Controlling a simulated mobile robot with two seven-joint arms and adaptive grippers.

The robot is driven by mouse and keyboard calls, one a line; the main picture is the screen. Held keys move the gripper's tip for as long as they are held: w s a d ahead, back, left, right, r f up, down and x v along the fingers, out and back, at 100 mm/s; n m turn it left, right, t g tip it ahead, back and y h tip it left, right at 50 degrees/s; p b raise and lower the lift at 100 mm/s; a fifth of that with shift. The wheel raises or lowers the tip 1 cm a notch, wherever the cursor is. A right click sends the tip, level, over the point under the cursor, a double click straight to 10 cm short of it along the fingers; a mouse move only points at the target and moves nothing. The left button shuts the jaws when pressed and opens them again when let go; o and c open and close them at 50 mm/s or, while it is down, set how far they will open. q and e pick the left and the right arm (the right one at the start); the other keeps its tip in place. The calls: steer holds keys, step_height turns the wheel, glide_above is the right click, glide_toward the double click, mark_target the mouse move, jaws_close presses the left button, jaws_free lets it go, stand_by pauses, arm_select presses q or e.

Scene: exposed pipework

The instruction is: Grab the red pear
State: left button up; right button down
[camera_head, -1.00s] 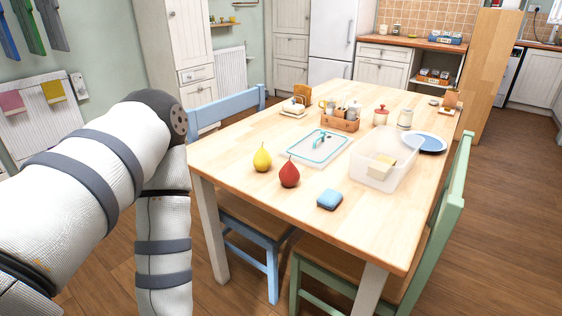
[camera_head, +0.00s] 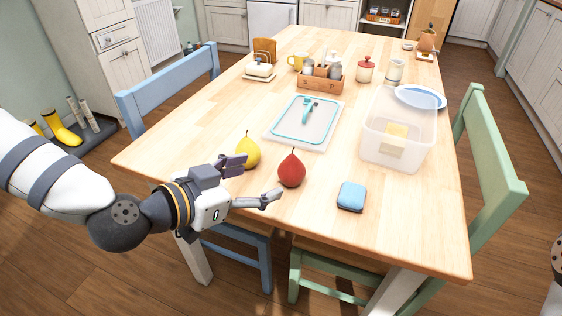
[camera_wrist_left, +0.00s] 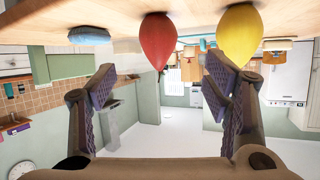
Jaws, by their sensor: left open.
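The red pear (camera_head: 291,169) stands upright near the front edge of the wooden table (camera_head: 245,97). A yellow pear (camera_head: 247,152) stands just left of it. My left gripper (camera_head: 254,180) is open and empty at the table's front edge, its fingers pointing right toward the red pear, without holding it. The left wrist view is upside down. There the red pear (camera_wrist_left: 158,40) hangs from the top, ahead of the gap between the open fingers (camera_wrist_left: 161,82), and the yellow pear (camera_wrist_left: 240,36) is ahead of the right finger. My right gripper is not in view.
A blue sponge-like block (camera_head: 351,196) lies right of the red pear. Behind are a teal-rimmed lid (camera_head: 284,136) and a clear plastic box (camera_head: 372,148). A blue chair (camera_head: 170,82) and a green chair (camera_head: 492,150) flank the table.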

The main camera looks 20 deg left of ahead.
mark_target(283, 174)
arm_select(q)
steer(key=w+d+f, duration=0.1)
steer(key=w+d+f+b, duration=0.1)
steer(key=w, duration=0.1)
steer(key=shift+w+f, duration=0.1)
steer(key=shift+f, duration=0.25)
steer(key=b+x, duration=0.1)
steer(key=x, duration=0.5)
steer(key=shift+w+a+f+b, duration=0.1)
steer(key=shift+w+f+b, duration=0.05)
steer(key=shift+w+b, duration=0.2)
steer(key=shift+w, duration=0.2)
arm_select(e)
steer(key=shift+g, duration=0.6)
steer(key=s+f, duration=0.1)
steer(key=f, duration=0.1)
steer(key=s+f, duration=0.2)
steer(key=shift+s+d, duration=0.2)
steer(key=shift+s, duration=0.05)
arm_select(q)
steer(key=c, duration=1.4)
